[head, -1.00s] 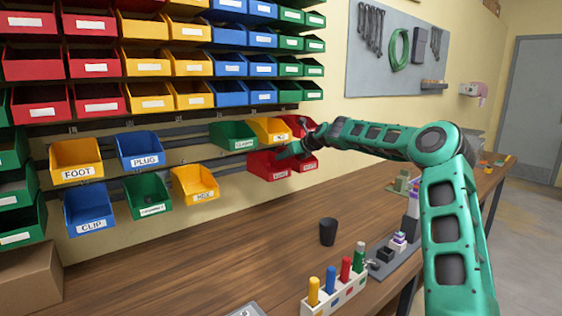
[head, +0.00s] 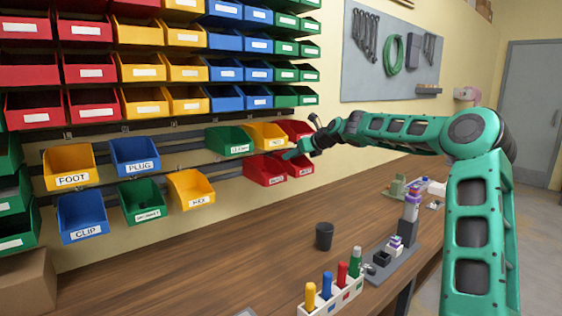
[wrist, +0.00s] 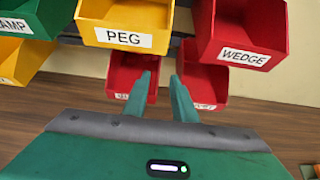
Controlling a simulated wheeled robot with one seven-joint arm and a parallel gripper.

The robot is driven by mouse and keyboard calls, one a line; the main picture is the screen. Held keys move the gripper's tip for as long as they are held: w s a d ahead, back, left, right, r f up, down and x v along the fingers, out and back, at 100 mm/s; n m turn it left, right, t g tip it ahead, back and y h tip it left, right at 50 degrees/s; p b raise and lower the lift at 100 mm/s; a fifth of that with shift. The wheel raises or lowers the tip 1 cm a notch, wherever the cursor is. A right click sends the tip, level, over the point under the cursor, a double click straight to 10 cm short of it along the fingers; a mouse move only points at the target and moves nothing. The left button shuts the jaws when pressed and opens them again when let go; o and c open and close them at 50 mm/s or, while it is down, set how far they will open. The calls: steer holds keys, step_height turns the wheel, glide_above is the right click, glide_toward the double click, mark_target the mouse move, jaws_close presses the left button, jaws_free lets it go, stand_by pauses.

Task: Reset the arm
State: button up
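My gripper (head: 291,154) is at the end of my green arm, in front of the small group of bins in the middle of the head view. In the wrist view its two fingers (wrist: 162,76) stand apart with nothing between them, so it is open. Behind the fingers are two red bins (wrist: 128,68), their labels partly hidden by the fingers. A yellow PEG bin (wrist: 124,14) and a red WEDGE bin (wrist: 243,28) are above them. I cannot tell from the head view how far the fingertips are from the bins.
FOOT (head: 70,166), PLUG (head: 136,156), CLIP (head: 82,217) and HEX (head: 190,188) bins hang on the left. On the bench stand a black cup (head: 324,236) and a white rack (head: 333,298) with coloured handles. The bench beneath my arm has bare wood.

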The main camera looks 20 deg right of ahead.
steer(key=s+a+f+n+g+h, duration=0.1)
steer(key=s+a+f+n+g, duration=0.1)
steer(key=s+a+f+n, duration=0.3)
steer(key=s+a+f+n+g, duration=0.1)
steer(key=s+a+f+n, duration=0.1)
steer(key=s+a+n, duration=0.45)
steer(key=s+a+f+n+g+h, duration=0.1)
steer(key=s+a+f+n, duration=0.1)
steer(key=s+n, duration=0.3)
steer(key=s+a+f+n+g+h, duration=0.1)
steer(key=s+a+f+n, duration=0.1)
steer(key=s, duration=0.4)
steer(key=s+d+f+n+g, duration=0.1)
steer(key=s+f+n, duration=0.1)
steer(key=s+n, duration=0.8)
steer(key=s+d+f+n+g, duration=0.1)
steer(key=s+n, duration=0.3)
steer(key=s, duration=1.3)
steer(key=s+d+f+m+g, duration=0.1)
steer(key=s+d+m+g, duration=0.1)
steer(key=s+d, duration=0.3)
steer(key=s+d+f+m+g, duration=0.1)
steer(key=s+d+m, duration=0.3)
steer(key=s, duration=0.7)
steer(key=shift+s+d+g+h, duration=0.25)
steer(key=shift+d+g, duration=0.55)
steer(key=shift+d, duration=0.45)
steer(key=shift+m, duration=0.25)
